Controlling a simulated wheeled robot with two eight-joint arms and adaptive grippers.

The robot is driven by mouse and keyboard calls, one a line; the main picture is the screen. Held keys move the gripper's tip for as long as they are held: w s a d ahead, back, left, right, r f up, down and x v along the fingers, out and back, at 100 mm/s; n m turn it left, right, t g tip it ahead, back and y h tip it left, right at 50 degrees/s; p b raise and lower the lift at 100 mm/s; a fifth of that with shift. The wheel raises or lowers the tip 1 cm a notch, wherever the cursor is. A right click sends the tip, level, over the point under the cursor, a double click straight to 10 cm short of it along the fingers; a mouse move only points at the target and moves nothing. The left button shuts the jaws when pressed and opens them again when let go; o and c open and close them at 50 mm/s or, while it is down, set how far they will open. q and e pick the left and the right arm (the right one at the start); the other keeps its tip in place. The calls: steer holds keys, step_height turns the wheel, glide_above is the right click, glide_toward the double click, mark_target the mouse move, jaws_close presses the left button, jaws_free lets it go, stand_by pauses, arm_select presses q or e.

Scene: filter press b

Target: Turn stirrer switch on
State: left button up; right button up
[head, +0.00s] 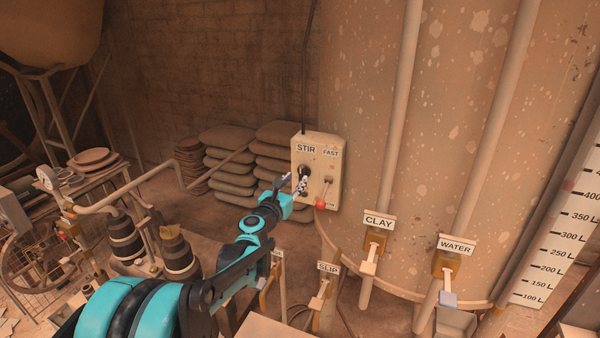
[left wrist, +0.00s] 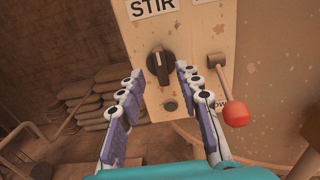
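The stirrer control box (head: 330,150) is a worn cream panel labelled STIR and FAST, fixed at the side of the big tank. Its black round switch knob (left wrist: 158,66) sits under the STIR label with a pale pointer line roughly upright. My left gripper (head: 296,183) is right in front of the box. In the left wrist view its two fingers (left wrist: 158,75) are open, one to each side of the knob, with nothing held. Whether the fingertips touch the knob cannot be told. My right gripper is not in view.
A lever with a red ball (left wrist: 235,112) hangs close to the right finger, on the same box. A small dark round button (left wrist: 170,105) is below the knob. Stacked sacks (head: 233,160) stand left of the box. CLAY (head: 378,220) and WATER (head: 457,245) valves are at right.

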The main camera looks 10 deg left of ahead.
mark_target(300, 174)
arm_select(q)
steer(key=w, duration=0.4)
steer(key=shift+w+d, duration=0.2)
steer(key=shift+d, duration=0.2)
jaws_close()
